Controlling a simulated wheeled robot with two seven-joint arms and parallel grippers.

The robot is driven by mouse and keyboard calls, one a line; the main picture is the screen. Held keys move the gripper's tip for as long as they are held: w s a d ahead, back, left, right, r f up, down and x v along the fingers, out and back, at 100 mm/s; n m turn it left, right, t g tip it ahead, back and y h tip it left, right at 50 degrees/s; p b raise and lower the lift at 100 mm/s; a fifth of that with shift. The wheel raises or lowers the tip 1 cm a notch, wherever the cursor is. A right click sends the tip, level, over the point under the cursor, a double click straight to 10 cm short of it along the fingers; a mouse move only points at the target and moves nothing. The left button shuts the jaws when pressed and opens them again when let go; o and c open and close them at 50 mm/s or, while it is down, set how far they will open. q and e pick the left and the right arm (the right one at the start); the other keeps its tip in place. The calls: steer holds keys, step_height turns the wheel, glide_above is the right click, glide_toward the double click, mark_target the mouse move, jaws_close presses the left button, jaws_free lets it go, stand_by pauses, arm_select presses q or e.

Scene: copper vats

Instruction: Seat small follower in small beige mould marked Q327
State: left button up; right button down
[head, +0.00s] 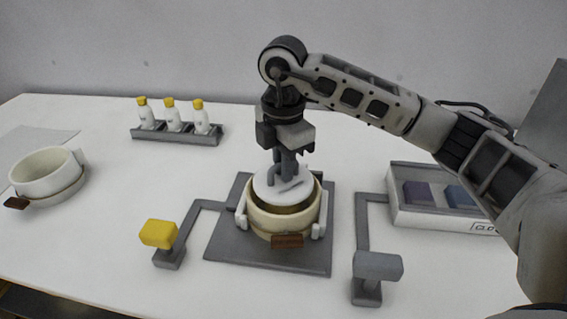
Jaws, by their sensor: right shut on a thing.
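The small beige mould (262,224) stands on a dark grey plate (225,247) in the middle of the table, with light side handles and a brown tag (287,241) on its front. The tag's marking is too small to read. My right gripper (284,180) points down over the mould and is shut on the white round follower (268,185). The follower is at the mould's mouth, slightly tilted, with the mould's dark inside showing below its front edge. I cannot tell whether it touches the rim. My left gripper is not in view.
A larger whitish mould (45,178) with a brown tag stands at the far left. A rack (176,136) holds three yellow-capped bottles at the back. A yellow-headed post (158,234) and a grey-headed post (377,266) flank the plate. A tray (440,217) with dark blocks lies right.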

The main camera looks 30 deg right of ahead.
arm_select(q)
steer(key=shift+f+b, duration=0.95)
arm_select(e)
steer(key=shift+f, duration=1.4)
steer(key=c, duration=1.4)
jaws_free()
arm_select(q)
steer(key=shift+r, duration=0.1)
arm_select(e)
steer(key=shift+r, duration=0.55)
arm_select(q)
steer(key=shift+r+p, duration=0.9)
steer(key=shift+p, duration=0.25)
arm_select(e)
step_height(320, 180, up, 15)
steer(key=shift+f, duration=0.1)
